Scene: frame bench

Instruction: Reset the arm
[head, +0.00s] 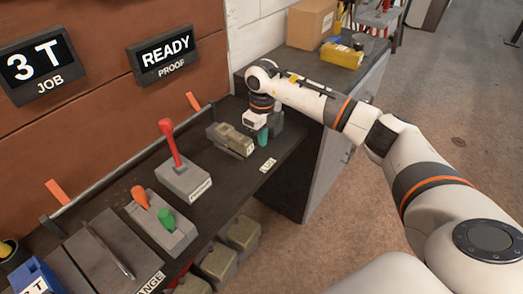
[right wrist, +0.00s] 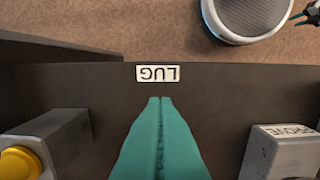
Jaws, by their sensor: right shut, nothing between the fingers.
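My right arm reaches in from the right in the head view and bends down over the dark bench (head: 285,150). Its gripper (head: 262,137) has teal fingers pointing down near the white LUG label (head: 267,165). In the right wrist view the fingers (right wrist: 160,100) are together with nothing between them, just short of the LUG label (right wrist: 158,74), which reads upside down. My left gripper is not in view.
A tan-grey block (head: 232,139) lies left of the gripper. Further left are a red lever (head: 171,143) and orange and green knobs (head: 140,197). The wrist view shows a yellow button (right wrist: 20,162) and a PROVE block (right wrist: 285,152). A cardboard box (head: 311,24) stands behind.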

